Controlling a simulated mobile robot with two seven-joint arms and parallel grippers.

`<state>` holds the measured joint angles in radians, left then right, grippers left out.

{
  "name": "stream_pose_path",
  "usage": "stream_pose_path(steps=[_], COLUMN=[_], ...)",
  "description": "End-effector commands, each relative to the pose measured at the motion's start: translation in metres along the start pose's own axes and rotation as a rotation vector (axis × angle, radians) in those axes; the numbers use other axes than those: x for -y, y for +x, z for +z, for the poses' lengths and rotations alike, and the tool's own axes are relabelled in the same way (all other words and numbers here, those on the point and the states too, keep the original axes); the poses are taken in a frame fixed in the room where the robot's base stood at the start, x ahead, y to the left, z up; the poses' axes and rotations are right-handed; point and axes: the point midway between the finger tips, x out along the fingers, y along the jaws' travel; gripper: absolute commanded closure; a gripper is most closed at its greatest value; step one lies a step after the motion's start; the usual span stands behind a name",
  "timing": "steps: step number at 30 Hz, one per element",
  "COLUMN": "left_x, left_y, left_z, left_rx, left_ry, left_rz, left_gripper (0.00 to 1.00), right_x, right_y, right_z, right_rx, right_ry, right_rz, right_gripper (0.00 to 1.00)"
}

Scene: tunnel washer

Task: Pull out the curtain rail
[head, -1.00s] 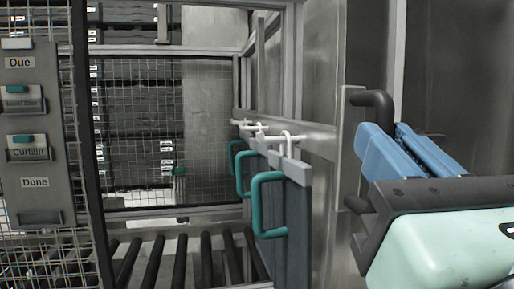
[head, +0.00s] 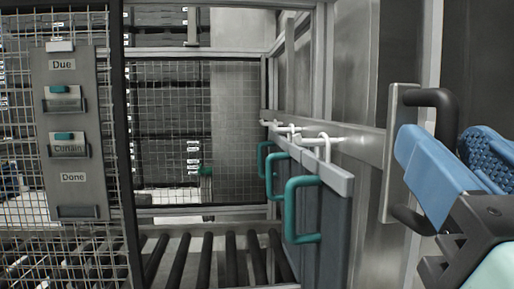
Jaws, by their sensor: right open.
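A black D-shaped handle (head: 434,98) is fixed to an upright metal plate (head: 397,150) at the right. A grey horizontal rail (head: 355,143) runs back from near this plate. Several grey panels (head: 323,225) with teal handles (head: 289,212) hang beside it on white hooks (head: 322,139). My right gripper (head: 458,150) is open, its blue fingers apart at the black handle. The near finger covers the middle of the handle's grip, so I cannot tell whether the fingers touch it or straddle it. My left gripper is not in view.
A mesh fence (head: 90,20) at the left carries a grey board (head: 100,200) with card pockets marked Due and Done. Black rollers (head: 207,260) lie along the floor. A mesh gate (head: 230,110) closes the back.

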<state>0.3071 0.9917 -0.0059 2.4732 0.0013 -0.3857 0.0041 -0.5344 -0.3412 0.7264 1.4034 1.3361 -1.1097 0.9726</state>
Motion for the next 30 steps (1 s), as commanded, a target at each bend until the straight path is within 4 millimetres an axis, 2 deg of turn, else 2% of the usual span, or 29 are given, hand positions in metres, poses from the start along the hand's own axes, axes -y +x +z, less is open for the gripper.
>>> stream_pose_path(steps=[5,15,18,24,30], left_x=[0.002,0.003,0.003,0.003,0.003], left_y=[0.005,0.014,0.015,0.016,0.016], left_z=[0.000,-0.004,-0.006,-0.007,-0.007], left_rx=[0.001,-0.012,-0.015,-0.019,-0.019], left_ry=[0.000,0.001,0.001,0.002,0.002], left_rz=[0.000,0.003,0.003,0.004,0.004], left_gripper=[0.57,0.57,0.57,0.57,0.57], right_x=[0.000,0.000,0.000,0.000,0.000], right_y=[-0.019,-0.094,-0.111,-0.131,-0.134], right_z=[0.000,0.000,0.000,0.000,0.000], right_rx=[0.003,0.003,0.002,0.000,-0.001], right_ry=[0.001,0.001,0.000,0.000,0.000], right_rz=[0.001,0.001,0.001,0.000,0.000], right_gripper=[0.60,0.60,0.60,0.60,0.60])
